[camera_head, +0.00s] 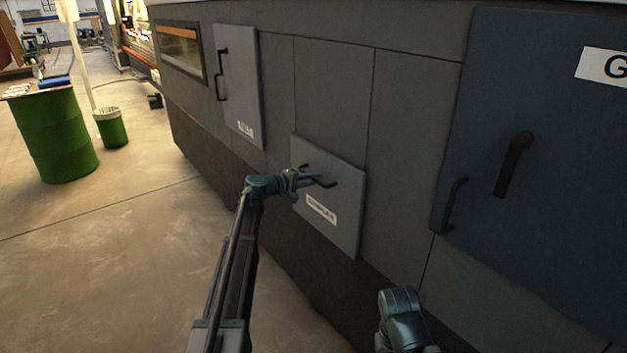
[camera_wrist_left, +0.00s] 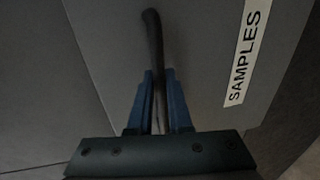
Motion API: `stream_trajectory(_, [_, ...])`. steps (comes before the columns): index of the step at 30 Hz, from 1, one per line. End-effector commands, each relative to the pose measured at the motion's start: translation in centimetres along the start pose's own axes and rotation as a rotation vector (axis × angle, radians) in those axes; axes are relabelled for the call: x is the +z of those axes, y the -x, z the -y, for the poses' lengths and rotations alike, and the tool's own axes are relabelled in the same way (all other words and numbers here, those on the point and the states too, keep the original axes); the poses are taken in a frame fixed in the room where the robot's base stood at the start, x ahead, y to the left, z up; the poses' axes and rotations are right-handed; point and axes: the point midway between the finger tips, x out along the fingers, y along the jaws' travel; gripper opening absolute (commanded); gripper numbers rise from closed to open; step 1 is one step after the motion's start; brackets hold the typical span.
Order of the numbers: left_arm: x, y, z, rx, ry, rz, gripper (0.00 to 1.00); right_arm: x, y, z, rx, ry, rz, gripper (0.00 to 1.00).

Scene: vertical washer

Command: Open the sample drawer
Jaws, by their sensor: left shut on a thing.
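The sample drawer (camera_head: 340,229) is a grey panel low on the machine's side, with a white label below its handle. The label reads "SAMPLES" in the left wrist view (camera_wrist_left: 243,52). Its dark bar handle (camera_head: 328,183) also shows in the left wrist view (camera_wrist_left: 153,38), running down between the blue fingers. My left gripper (camera_head: 314,180) is at the handle, and in the left wrist view its fingers (camera_wrist_left: 159,88) are shut on the handle. In the head view the drawer front stands slightly proud of the panels around it. My right gripper is not visible; only part of my right arm shows at the bottom.
A grey door (camera_head: 238,90) with a handle is up and left of the drawer. A large blue door (camera_head: 545,180) with dark handles is at the right. A green barrel (camera_head: 55,135) and a green bin (camera_head: 112,130) stand far left. The floor (camera_head: 110,260) at left is clear.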

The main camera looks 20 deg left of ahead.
Motion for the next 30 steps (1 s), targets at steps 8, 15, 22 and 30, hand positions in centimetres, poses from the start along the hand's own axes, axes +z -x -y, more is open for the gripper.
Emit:
stream_trajectory(8, [0.0,0.03,0.04,-0.001,-0.001,0.0,0.0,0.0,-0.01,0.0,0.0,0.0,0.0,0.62])
stream_trajectory(15, [-0.01,0.03,0.04,-0.001,-0.001,0.0,0.0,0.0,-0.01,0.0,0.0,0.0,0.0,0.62])
stream_trajectory(22, [-0.01,0.03,0.05,-0.001,-0.001,0.0,0.0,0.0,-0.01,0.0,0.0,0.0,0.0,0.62])
stream_trajectory(30, [0.02,0.55,0.16,-0.001,0.0,-0.001,0.0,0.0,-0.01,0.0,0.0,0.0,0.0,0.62])
